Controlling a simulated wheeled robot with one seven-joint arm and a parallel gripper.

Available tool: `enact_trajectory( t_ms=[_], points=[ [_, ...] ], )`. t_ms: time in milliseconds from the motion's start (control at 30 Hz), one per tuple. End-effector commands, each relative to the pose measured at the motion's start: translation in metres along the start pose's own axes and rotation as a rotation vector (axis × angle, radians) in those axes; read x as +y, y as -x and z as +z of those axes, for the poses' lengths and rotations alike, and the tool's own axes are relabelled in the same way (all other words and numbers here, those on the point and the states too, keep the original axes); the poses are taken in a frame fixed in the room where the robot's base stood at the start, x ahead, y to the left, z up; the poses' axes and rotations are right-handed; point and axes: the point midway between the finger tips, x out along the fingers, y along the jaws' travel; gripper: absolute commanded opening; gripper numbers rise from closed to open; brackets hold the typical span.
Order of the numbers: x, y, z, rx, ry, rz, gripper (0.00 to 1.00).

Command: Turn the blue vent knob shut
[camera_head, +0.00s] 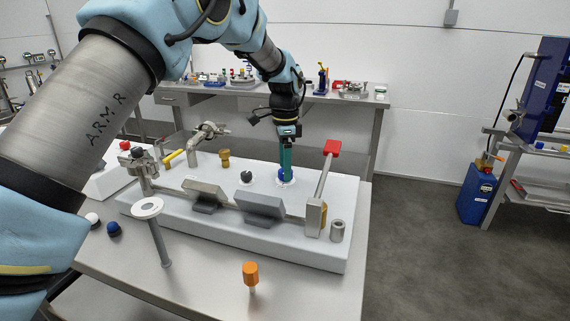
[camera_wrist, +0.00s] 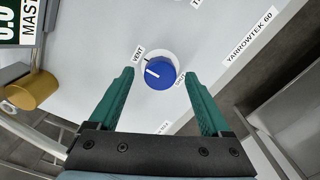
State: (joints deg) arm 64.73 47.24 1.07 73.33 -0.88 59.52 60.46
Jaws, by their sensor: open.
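The blue vent knob (camera_wrist: 160,73) is round with a white line on top and sits on a white round base beside a "VENT" label (camera_wrist: 138,50). In the head view the knob (camera_head: 284,176) is at the back right of the white panel block (camera_head: 230,235), partly hidden by my gripper. My gripper (camera_wrist: 158,80) points down with its two green fingers apart, one on each side of the knob. In the wrist view there are gaps between the fingers and the knob. I cannot tell whether the fingertips are level with it.
A lever with a red handle (camera_head: 332,147) stands just right of my gripper. A black knob (camera_head: 246,177), a brass fitting (camera_head: 224,158) and two tilted grey displays (camera_head: 262,206) are on the block. An orange knob (camera_head: 250,272) and a white-topped post (camera_head: 148,208) stand in front.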

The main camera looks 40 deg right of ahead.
Motion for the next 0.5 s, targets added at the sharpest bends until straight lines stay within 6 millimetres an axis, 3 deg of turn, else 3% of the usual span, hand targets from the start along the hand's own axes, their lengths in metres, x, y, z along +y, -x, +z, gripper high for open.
enact_trajectory(
  t_ms=[400, 500],
  points=[
    [-0.0002, -0.0105, 0.0001, 0.001, 0.001, -0.001, 0.82],
    [-0.0002, -0.0104, 0.0001, 0.001, 0.001, -0.001, 0.73]
  ],
)
